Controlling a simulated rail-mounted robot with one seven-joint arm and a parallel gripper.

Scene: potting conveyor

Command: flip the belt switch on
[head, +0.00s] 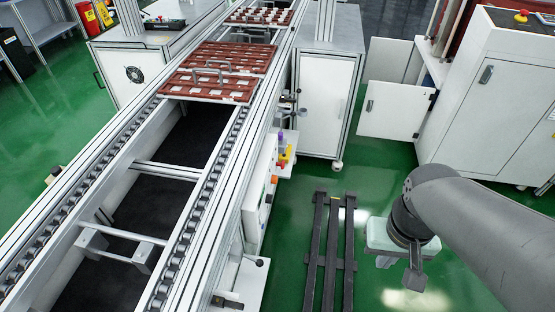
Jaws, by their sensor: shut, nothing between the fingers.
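The conveyor belt frame (205,210) runs diagonally through the head view. A white control box (262,190) is fixed on its right side, with small coloured controls: a purple one (280,136), a yellow one (286,153) and an orange one (274,179). I cannot tell which of these is the belt switch or its position. My gripper (414,277) hangs at the lower right over the green floor, pointing down. It is shut and empty, well to the right of the control box and apart from it.
Reddish-brown trays (208,86) with handles sit on the conveyor. Dark parallel rails (330,250) lie on the floor between conveyor and gripper. White cabinets (326,100) and an open cabinet door (393,110) stand behind. Green floor is free around the rails.

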